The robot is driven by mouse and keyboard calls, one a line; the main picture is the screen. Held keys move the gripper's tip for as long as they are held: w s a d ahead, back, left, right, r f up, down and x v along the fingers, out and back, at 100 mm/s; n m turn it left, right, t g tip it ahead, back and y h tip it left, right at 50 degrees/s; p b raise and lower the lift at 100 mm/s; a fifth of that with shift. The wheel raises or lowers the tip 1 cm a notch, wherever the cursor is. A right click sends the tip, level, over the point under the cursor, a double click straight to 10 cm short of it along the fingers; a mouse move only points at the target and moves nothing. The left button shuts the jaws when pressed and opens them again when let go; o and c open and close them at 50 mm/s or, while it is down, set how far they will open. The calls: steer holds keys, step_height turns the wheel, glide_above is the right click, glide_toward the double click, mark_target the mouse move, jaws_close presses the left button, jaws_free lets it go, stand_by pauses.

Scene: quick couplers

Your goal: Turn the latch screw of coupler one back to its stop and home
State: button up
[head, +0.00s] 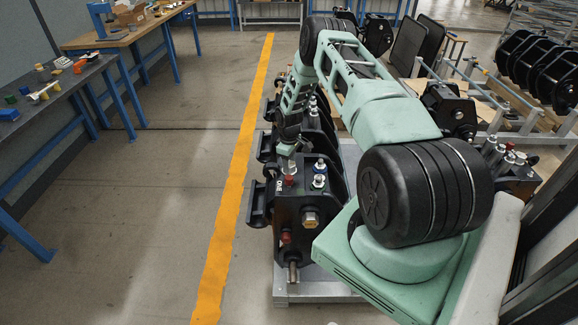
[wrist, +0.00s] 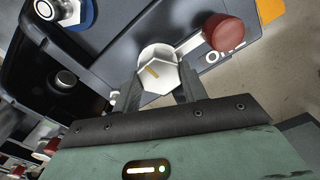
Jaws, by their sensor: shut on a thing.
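The latch screw (wrist: 155,54) is a pale hex head with a short yellow mark on its face, in the upper middle of the wrist view. My gripper (wrist: 158,88) is shut on it, with one dark finger on each side. In the head view my gripper (head: 287,153) points down at the top of the nearest coupler (head: 287,210), a black block standing upright with white lettering on its top. The screw is mostly hidden there by the gripper. The finger contact faces are not visible.
A red knob (wrist: 223,33) stands close right of the screw. A blue-collared fitting (head: 320,164) and a green-collared one (head: 319,182) stand on the same coupler. More black couplers are behind it. Open floor and a yellow line (head: 225,210) lie left; workbenches (head: 128,37) stand beyond.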

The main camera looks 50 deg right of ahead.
steer(key=shift+m, duration=0.7)
steer(key=o, duration=1)
steer(key=shift+c, duration=0.2)
step_height(320, 180, up, 17)
steer(key=b, duration=0.4)
steer(key=shift+r, duration=0.2)
